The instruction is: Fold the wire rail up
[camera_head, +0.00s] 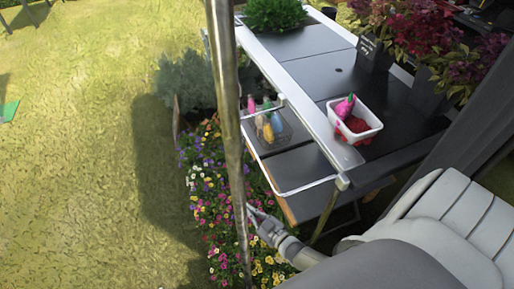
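The wire rail (309,186) is a thin white bar on the left side of the dark cart (303,43). It runs around a lower side shelf and sits below the level of the cart's top. My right gripper (251,209), on an arm from the lower right, is over the flowers, left of and below the rail's near corner in the picture. It appears apart from the rail. Its fingertips are small and partly lost against the flowers and the pole, so their opening is unclear. My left gripper is not in view.
A metal pole (229,110) stands upright close in front, beside my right gripper. A wire basket of colored bottles (267,127) sits on the side shelf. A white tub (355,125) stands on the cart top. Flowers (215,195) grow below; grass (80,150) is open at left.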

